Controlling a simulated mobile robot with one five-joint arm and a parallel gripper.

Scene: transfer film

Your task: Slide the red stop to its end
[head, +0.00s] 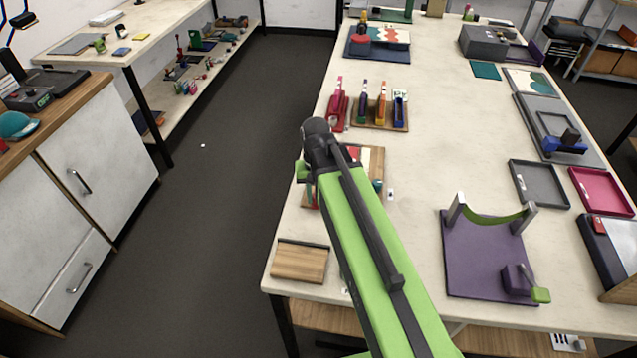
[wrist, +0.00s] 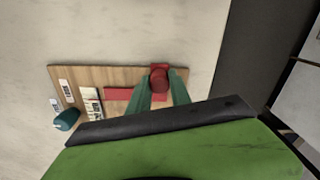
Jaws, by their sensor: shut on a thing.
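In the head view the board (head: 376,156) lies near the table's left edge, mostly hidden by my green arm. The stop cannot be made out clearly there.
A teal cylinder (wrist: 67,119) stands at the board's left end, near a printed card (wrist: 92,103). A wooden block (head: 300,261) lies nearer on the table. A rack with coloured pieces (head: 380,115) stands farther back. A purple stand (head: 485,255) is to the right.

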